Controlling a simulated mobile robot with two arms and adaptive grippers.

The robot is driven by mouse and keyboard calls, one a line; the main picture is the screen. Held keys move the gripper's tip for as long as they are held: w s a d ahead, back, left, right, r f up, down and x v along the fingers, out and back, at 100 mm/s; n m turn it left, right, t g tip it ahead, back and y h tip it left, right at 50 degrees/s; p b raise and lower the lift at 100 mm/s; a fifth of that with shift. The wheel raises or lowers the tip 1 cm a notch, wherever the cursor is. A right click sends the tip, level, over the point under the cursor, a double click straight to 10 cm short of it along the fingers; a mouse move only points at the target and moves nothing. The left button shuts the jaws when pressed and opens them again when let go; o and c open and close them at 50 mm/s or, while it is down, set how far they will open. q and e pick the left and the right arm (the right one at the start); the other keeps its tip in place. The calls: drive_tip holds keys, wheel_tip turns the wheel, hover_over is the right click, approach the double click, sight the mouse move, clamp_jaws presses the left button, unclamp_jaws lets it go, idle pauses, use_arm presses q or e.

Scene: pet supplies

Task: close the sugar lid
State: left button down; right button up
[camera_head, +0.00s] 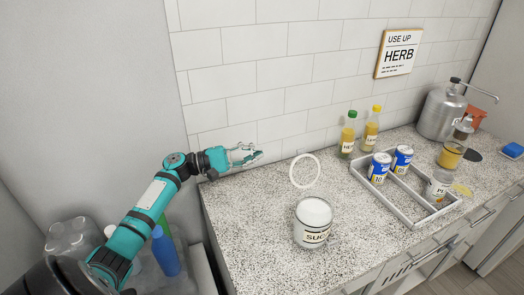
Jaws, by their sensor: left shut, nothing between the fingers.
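The sugar jar (311,237), clear with a partly visible label reading "SUG", stands upright on the speckled counter, filled with white contents. Its lid (293,172) shows as a pale ring tilted up behind the jar's mouth, so the jar is open. My left gripper (258,153) is at the counter's left end near the tiled wall, left of the lid and apart from it. It is shut and empty. My right gripper is not in view.
A grey divided tray (408,217) with two blue cans (379,168) and a labelled jar (438,187) stands to the right. Two yellow-capped or green-capped bottles (348,135) stand near the wall. A metal canister (440,112) is at far right. Counter around the sugar jar is clear.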

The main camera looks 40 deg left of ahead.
sight(303, 168)
use_arm(q)
drive_tip(key=w+d+r+p, duration=0.2)
drive_tip(key=d+p, duration=0.4)
drive_tip(key=d, duration=0.3)
drive_tip(key=shift+w+r, duration=0.4)
drive_tip(key=shift+w, duration=0.45)
